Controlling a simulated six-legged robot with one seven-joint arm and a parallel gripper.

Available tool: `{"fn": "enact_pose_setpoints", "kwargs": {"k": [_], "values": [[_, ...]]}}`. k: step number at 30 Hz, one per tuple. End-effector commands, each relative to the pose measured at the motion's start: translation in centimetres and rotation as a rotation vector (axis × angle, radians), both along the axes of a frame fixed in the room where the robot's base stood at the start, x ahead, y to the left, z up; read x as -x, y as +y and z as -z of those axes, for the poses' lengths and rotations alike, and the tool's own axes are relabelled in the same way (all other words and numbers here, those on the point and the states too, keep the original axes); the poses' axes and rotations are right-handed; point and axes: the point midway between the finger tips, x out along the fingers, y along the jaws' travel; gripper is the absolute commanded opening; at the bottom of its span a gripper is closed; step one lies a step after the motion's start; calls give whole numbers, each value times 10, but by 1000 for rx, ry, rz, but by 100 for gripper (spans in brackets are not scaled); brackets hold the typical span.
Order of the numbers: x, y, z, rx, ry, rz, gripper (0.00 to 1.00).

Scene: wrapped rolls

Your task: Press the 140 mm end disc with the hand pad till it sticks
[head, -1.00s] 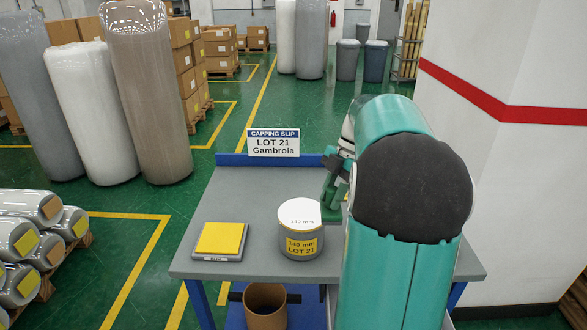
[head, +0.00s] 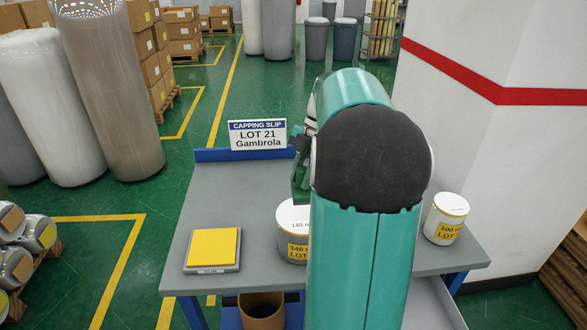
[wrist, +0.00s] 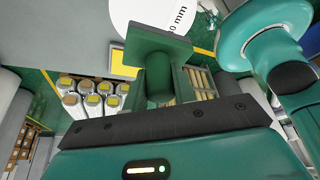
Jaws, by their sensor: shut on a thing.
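The white end disc (head: 291,214), printed 140 mm, lies on a grey roll end (head: 290,245) with a yellow label on the table. My arm hides the right part of both. In the wrist view the disc (wrist: 133,14) shows just beyond the pad. The green hand pad (wrist: 158,44) is a square plate with a round handle. My gripper (wrist: 160,88) is shut on it. In the head view my gripper (head: 301,158) is partly behind my arm, with the pad close to the disc. I cannot tell whether they touch.
A yellow plate on a grey base (head: 212,247) sits left of the roll. A smaller roll marked 100 mm (head: 446,220) stands at the table's right. A sign, LOT 21 Gambrola (head: 258,135), stands at the back edge. The table's back left (head: 222,195) is clear.

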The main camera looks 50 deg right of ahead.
Motion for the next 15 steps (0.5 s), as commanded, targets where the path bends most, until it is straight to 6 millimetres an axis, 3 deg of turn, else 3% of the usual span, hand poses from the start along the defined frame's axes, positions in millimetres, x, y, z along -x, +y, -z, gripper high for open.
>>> {"fn": "enact_pose_setpoints", "kwargs": {"k": [8,15], "values": [[5,-1,0,2,0,4,1],[6,-1,13,1,0,4,1]]}}
